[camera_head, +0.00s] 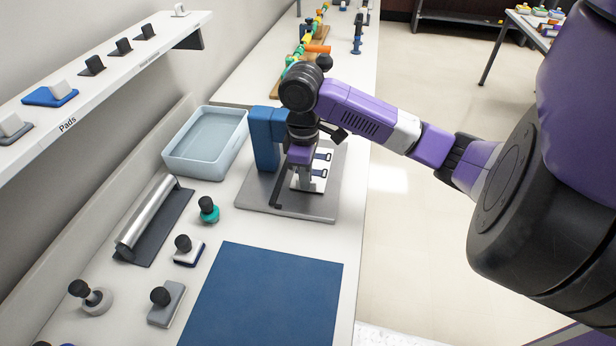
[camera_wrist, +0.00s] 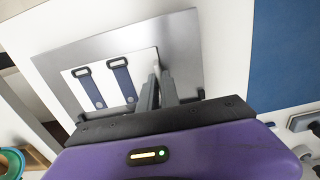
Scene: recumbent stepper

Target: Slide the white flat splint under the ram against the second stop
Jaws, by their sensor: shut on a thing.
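The white flat splint (camera_head: 327,164) lies on the grey base plate (camera_head: 324,205), with two dark blue straps across it. It also shows in the wrist view (camera_wrist: 141,64), flat on the plate. My gripper (camera_wrist: 160,75) is shut on the splint at its edge, beside the straps. In the head view my wrist comes down over the splint and hides part of it. The blue press frame (camera_head: 265,142) stands at the back left of the plate. A dark bar stop (camera_head: 277,190) lies left of the splint. The ram itself and the contact with the second stop are hidden.
A pale blue bin (camera_head: 205,140) stands left of the plate. A blue mat (camera_head: 265,300), a metal roller (camera_head: 147,212) and several black-knobbed tools, including a teal one (camera_head: 209,210), lie nearer. A shelf (camera_head: 70,100) runs along the left wall. The table's right edge is close to the plate.

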